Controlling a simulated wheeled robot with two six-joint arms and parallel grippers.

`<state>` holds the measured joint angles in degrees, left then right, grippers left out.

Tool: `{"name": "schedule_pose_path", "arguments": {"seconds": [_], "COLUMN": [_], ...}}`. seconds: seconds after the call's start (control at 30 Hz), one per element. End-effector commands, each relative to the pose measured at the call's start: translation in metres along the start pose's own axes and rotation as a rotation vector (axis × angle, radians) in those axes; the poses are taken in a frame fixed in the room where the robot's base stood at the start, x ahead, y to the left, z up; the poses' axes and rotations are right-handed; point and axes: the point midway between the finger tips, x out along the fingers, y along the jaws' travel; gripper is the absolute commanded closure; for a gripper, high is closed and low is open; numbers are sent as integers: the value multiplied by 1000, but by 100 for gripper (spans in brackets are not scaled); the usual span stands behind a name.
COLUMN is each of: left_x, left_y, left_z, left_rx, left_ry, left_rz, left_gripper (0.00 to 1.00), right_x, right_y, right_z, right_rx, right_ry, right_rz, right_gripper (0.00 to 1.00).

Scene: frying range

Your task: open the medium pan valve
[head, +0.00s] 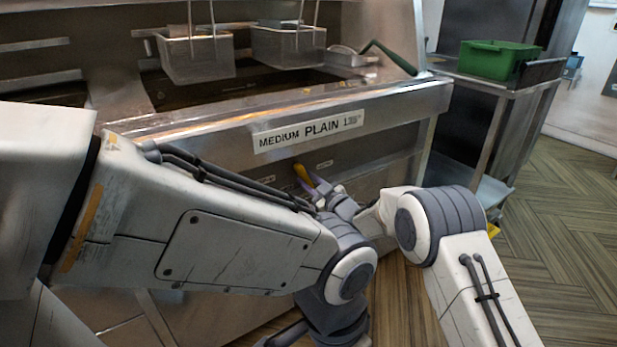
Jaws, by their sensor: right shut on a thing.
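My right gripper (316,188) reaches in from the right, low in front of the panel, and is shut on the yellow handle. The handle's lower part is hidden by the gripper. My left arm crosses the view from the left and bends down in front of the fryer. Its gripper does not show.
Two wire baskets (198,58) (289,46) hang over the fryer vat. A green-handled tool (388,56) lies at the fryer's right end. A green bin (499,60) stands on a steel side table (470,80). The wood-patterned floor (560,220) at the right is clear.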

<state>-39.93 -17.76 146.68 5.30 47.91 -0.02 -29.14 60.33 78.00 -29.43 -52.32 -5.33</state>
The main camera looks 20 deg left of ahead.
Motion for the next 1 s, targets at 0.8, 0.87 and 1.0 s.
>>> {"name": "schedule_pose_path", "arguments": {"seconds": [0.8, 0.87, 1.0], "left_x": [-22, -22, -22], "left_y": [2, 2, 2], "left_z": [-1, -1, -1], "left_rx": [0, 0, 0], "left_ry": [0, 0, 0], "left_rz": [0, 0, 0], "left_gripper": [50, 50, 50], "right_x": [-1, -1, -1], "right_y": [-2, -3, -3], "right_z": [4, 4, 5], "right_rx": [438, 442, 446], "right_ry": [-9, -9, -10], "right_rz": [-3, -3, -3], "right_gripper": [100, 100, 100]}}
